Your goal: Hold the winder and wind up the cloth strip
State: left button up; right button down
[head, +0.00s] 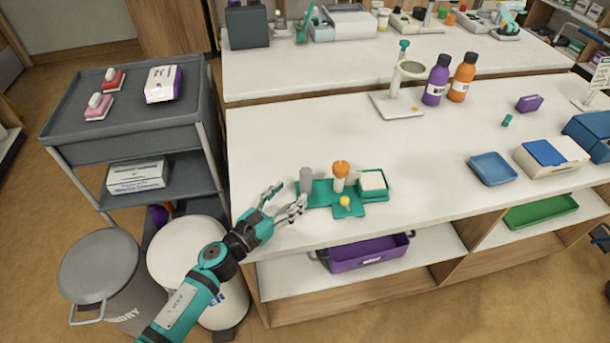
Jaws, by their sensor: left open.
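A green device, which looks like the winder (322,194), lies near the front edge of the white table. It carries a grey upright cylinder (306,180) at its left, an orange-topped white post (340,176) in the middle and a yellow knob (345,201) in front. A green holder at its right end has a white top (373,180); I cannot tell whether this is the cloth strip. My left gripper (287,200) is open and empty, just left of the grey cylinder, with its fingers toward it. My right gripper is not in view.
A white stand (398,103) and purple (437,80) and orange (463,77) bottles stand behind. A blue tray (492,168) lies to the right. The tabletop between is mostly clear. A grey cart (130,140) and bins stand left of the table.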

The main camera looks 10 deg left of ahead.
aim_at(302, 183)
pick_arm(q)
jog(key=x, duration=0.7)
jog(key=shift+w+d+r+p, duration=0.1)
jog(key=shift+w+p, duration=0.05)
jog(key=shift+p, duration=0.15)
grip_shut()
dwell(0.5)
